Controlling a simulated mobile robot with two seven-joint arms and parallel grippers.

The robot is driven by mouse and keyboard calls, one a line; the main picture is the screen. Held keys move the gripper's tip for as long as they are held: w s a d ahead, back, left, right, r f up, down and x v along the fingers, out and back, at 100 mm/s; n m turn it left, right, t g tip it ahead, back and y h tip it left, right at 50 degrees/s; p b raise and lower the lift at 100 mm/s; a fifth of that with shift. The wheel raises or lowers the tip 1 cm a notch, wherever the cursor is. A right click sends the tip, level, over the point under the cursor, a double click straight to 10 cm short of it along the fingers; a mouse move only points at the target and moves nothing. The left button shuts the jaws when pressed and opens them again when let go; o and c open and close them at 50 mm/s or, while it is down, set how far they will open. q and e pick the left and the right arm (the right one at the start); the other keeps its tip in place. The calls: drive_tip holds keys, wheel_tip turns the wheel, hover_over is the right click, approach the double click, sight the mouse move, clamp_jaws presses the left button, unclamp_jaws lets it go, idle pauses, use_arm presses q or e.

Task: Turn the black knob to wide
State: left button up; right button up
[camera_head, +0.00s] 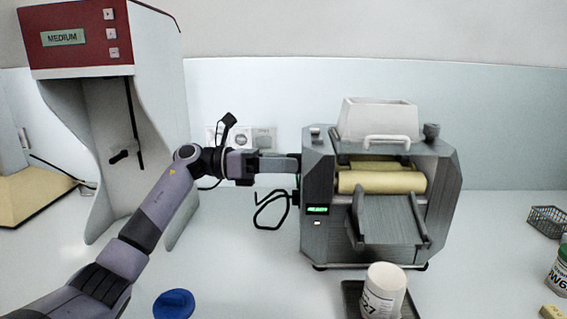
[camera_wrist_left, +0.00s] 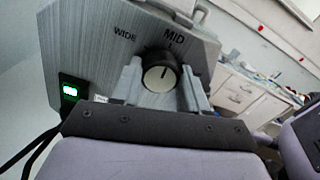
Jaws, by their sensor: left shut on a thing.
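The grey roller mill (camera_head: 378,205) stands on the bench with a white hopper on top and pale rollers inside. The black knob (camera_wrist_left: 160,75), with a light face and a dark pointer line, sits on the mill's side panel in the left wrist view. Its line points up towards the MID label (camera_wrist_left: 174,36); the WIDE label (camera_wrist_left: 125,37) is to its left. My left gripper (camera_wrist_left: 163,88) is shut on the knob, one finger on each side. In the head view, my left gripper (camera_head: 296,168) reaches the mill's left side, and the knob is hidden there. My right gripper is not in view.
A blue lid (camera_head: 174,304) lies at the front left. A red-topped cabinet (camera_head: 75,42) stands at left. A black cable (camera_head: 270,211) hangs beside the mill.

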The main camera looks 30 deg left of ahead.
use_arm(q)
drive_tip(key=shift+n+p, duration=2.9)
drive_tip(key=shift+n, duration=2.8)
drive_tip(key=o, duration=1.1)
drive_tip(key=shift+c, duration=0.2)
drive_tip(key=shift+a, duration=0.1)
